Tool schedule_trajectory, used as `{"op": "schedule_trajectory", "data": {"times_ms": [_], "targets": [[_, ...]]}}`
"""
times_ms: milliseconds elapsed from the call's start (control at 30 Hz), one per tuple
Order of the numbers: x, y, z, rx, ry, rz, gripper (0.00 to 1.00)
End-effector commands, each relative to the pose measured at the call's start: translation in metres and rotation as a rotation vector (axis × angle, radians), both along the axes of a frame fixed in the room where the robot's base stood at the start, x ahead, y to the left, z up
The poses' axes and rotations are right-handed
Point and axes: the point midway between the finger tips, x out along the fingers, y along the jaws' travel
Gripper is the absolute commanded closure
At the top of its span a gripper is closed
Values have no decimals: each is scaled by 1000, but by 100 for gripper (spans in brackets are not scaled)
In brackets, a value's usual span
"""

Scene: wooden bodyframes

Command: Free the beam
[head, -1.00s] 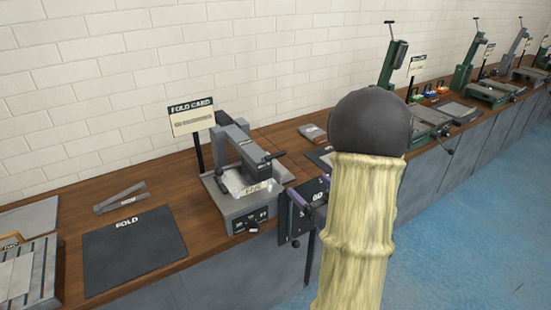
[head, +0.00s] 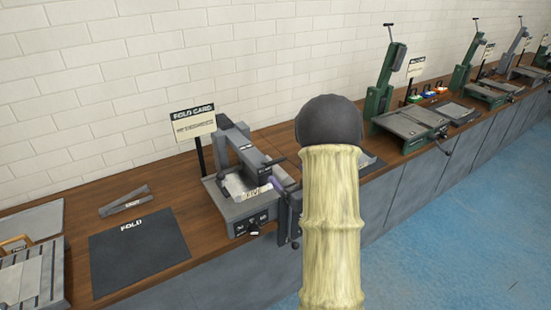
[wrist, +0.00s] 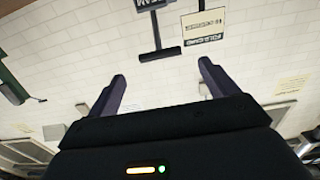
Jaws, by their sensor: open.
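The folding machine (head: 240,218) stands on the bench beside the FOLD CARD sign (head: 194,124). Its grey beam (head: 247,154) slants over the bed, with a dark handle at its right end. A pale labelled piece (head: 252,193) lies under the beam; its label is too small to read surely. My gripper (wrist: 161,71) is open in the wrist view, with nothing between its two dark purple fingers. In the head view, a purple finger shows close to the machine's right side; contact cannot be told. My arm hides part of the bench to the right.
A dark FOLD mat (head: 138,250) and a grey hinged strip (head: 124,202) lie left of the machine. A slotted grey tray (head: 38,275) is at far left. A green machine (head: 410,125) stands to the right. Blue floor (head: 470,235) in front is clear.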

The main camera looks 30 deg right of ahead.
Motion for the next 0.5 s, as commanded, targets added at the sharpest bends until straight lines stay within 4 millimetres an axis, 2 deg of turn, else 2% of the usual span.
{"op": "schedule_trajectory", "data": {"times_ms": [300,500], "targets": [[57,5,2,0,-1,3,15],[80,6,1,0,-1,1,15]]}}
